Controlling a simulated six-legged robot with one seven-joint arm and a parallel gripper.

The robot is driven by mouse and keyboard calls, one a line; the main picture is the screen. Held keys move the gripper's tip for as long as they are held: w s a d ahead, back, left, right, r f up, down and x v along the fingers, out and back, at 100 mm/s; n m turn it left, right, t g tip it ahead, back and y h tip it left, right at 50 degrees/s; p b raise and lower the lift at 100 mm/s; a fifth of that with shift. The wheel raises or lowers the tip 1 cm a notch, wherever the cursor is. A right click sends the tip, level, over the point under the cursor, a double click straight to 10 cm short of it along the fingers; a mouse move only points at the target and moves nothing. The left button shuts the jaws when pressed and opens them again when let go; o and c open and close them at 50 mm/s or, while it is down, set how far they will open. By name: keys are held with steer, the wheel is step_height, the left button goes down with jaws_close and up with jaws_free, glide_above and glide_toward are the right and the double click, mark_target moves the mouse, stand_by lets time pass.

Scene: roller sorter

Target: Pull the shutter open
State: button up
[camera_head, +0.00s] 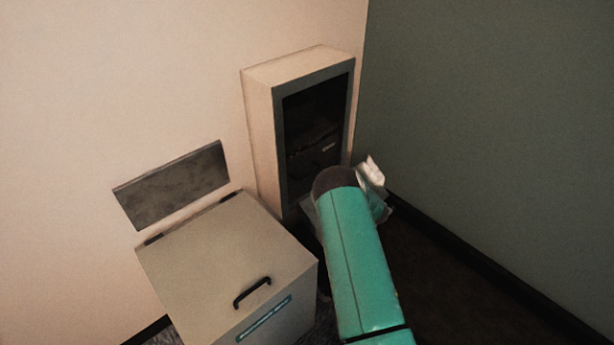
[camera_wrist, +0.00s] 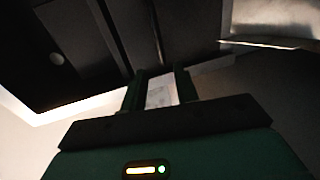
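The tall pale cabinet (camera_head: 262,135) stands at the wall, its dark recessed front (camera_head: 318,115) framed in grey. I cannot tell for sure which part is the shutter. A dark panel with a small round knob (camera_wrist: 57,60) fills the upper left of the wrist view. My teal arm covers the cabinet's lower right corner in the head view and hides my gripper there. In the wrist view my gripper (camera_wrist: 160,88) shows two dark fingers apart, with a pale patch between them. I see no clear hold on anything; contact with the panel cannot be told.
A pale lidded box (camera_head: 225,250) with a black handle (camera_head: 252,292) stands left of my arm. A grey plate (camera_head: 172,186) is on the wall behind it. Pale metallic sheet pieces (camera_head: 371,170) show beside my arm. The green-grey wall (camera_head: 490,130) bounds the right.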

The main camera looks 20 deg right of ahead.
mark_target(307, 174)
steer(key=x, duration=1.3)
steer(key=shift+w+a+r, duration=0.1)
steer(key=shift+w+a, duration=0.05)
steer(key=shift+w, duration=0.05)
jaws_close()
